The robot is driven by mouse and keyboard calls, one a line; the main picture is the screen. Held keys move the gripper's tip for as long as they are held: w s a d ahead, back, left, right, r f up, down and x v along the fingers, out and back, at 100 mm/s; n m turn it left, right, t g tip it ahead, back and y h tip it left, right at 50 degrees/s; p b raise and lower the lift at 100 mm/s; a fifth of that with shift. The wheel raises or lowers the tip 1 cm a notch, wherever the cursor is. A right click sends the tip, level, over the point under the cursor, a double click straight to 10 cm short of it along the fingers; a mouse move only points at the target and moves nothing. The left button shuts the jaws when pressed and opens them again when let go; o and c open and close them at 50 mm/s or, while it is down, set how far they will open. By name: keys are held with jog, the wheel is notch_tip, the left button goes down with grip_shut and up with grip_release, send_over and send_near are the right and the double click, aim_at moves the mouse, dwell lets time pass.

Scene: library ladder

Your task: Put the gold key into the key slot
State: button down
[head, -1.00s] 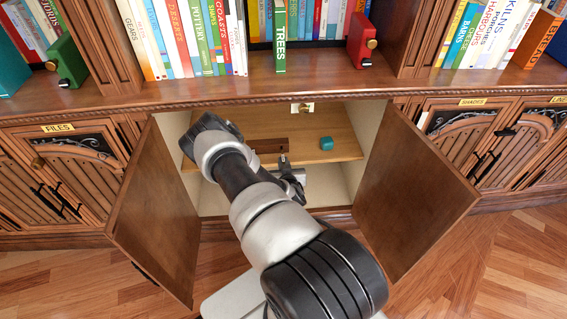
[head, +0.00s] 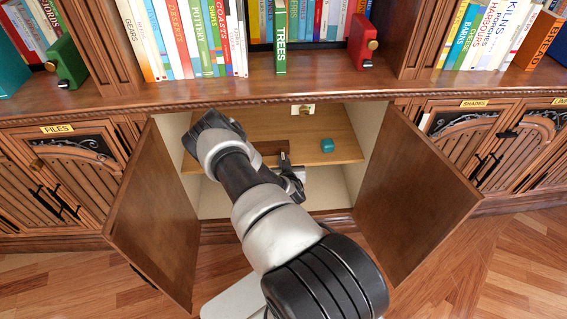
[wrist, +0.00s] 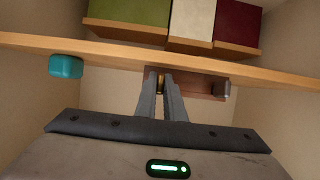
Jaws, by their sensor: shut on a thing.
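My gripper (wrist: 160,82) is shut on a small gold piece (wrist: 160,86), which looks like the gold key; only a sliver shows between the fingertips in the wrist view. In the head view my gripper (head: 286,168) is inside the open cabinet, at the front of the shelf. A dark brown wooden block (wrist: 203,84) lies just beyond the fingertips and also shows in the head view (head: 268,148). A small silvery piece (wrist: 223,91) is at its right end in the wrist view. I cannot make out the key slot, or whether the key touches the block.
A teal block (head: 327,145) sits on the cabinet shelf (head: 345,152), right of my gripper in the head view. Open doors stand left (head: 155,220) and right (head: 412,200) of my arm. Green (wrist: 128,12), cream and dark red blocks show past the shelf edge in the wrist view.

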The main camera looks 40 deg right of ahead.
jog(key=shift+w+d+b, duration=0.35)
jog(key=shift+w+d, duration=0.05)
jog(key=shift+w, duration=0.3)
jog(key=c, duration=1.8)
grip_release()
jog(key=shift+o, duration=0.2)
jog(key=p+v, duration=0.4)
jog(key=v, duration=1.3)
jog(key=shift+s+p, duration=0.2)
jog(key=shift+p, duration=0.1)
jog(key=shift+r, duration=0.15)
